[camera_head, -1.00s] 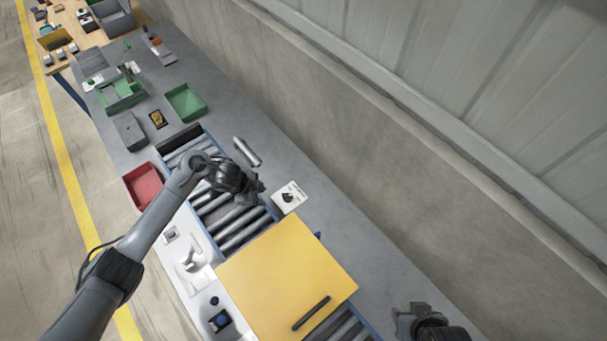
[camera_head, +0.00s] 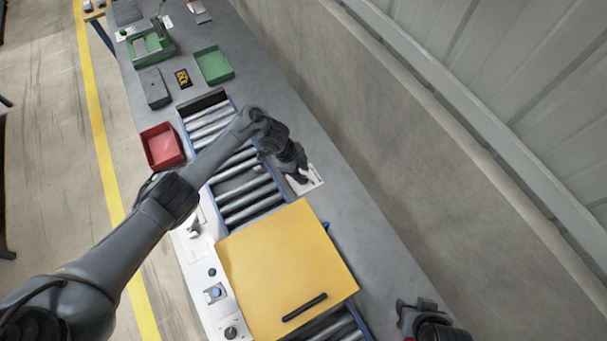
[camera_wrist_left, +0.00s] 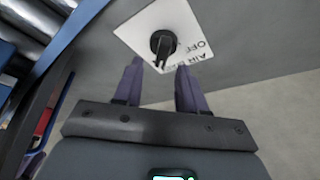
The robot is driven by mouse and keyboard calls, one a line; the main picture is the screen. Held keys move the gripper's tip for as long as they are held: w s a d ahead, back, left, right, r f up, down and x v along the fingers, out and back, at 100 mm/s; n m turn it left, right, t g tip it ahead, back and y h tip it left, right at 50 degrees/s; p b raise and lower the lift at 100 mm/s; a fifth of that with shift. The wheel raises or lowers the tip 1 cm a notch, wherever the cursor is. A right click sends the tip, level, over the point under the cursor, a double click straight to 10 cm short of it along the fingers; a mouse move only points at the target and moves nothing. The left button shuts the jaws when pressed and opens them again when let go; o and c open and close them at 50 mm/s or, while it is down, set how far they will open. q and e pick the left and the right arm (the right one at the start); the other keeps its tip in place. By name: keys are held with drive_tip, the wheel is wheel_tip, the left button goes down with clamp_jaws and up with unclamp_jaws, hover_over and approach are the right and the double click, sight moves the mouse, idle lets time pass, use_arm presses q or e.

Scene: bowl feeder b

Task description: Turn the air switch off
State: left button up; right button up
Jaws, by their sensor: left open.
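The air switch is a black rotary knob (camera_wrist_left: 163,43) on a white plate (camera_wrist_left: 139,28) with the printed words "AIR" and "OFF". The plate also shows in the head view (camera_head: 315,183) on the grey bench, partly hidden by my left gripper (camera_head: 298,180). My left gripper is over the plate. In the left wrist view, its two fingers (camera_wrist_left: 160,76) are open, with the knob's lever just ahead of the gap between them. I cannot tell whether they touch it. My right gripper (camera_head: 416,312) is at the lower right, away from the switch; its jaws are unclear.
A roller conveyor (camera_head: 247,197) runs beside the plate, with a yellow panel (camera_head: 285,262) over its near part. A white control panel (camera_head: 197,277) lies to the left. A red tray (camera_head: 162,146) and green tray (camera_head: 213,63) stand farther back. The wall (camera_head: 330,90) is behind the bench.

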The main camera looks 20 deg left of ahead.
use_arm(q)
drive_tip(key=shift+x, duration=1.05)
drive_tip(key=shift+c, duration=0.3)
clamp_jaws()
